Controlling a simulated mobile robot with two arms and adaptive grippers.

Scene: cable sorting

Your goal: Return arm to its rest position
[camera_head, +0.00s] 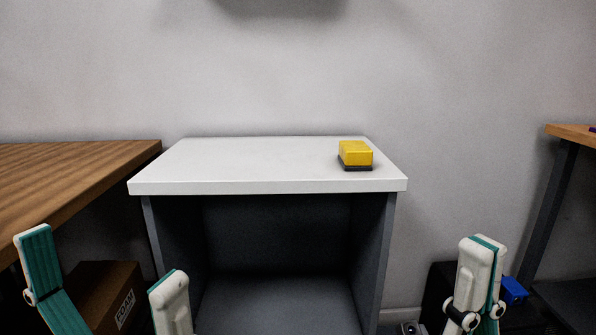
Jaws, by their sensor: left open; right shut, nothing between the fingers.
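My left gripper (103,262) is at the lower left of the head view. Its two fingers are spread wide apart with nothing between them. My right gripper (482,246) is at the lower right. Its fingers are together and hold nothing. Both grippers point upward in the picture, in front of and below the white tabletop (240,165). The arms behind the grippers are mostly out of the picture.
A yellow block with a dark base (355,154) sits on the white top's right side. A wooden table (75,170) stands left, another wooden-topped table (575,134) right. A brown box (103,290) marked FOAM and a blue item (513,290) are low down.

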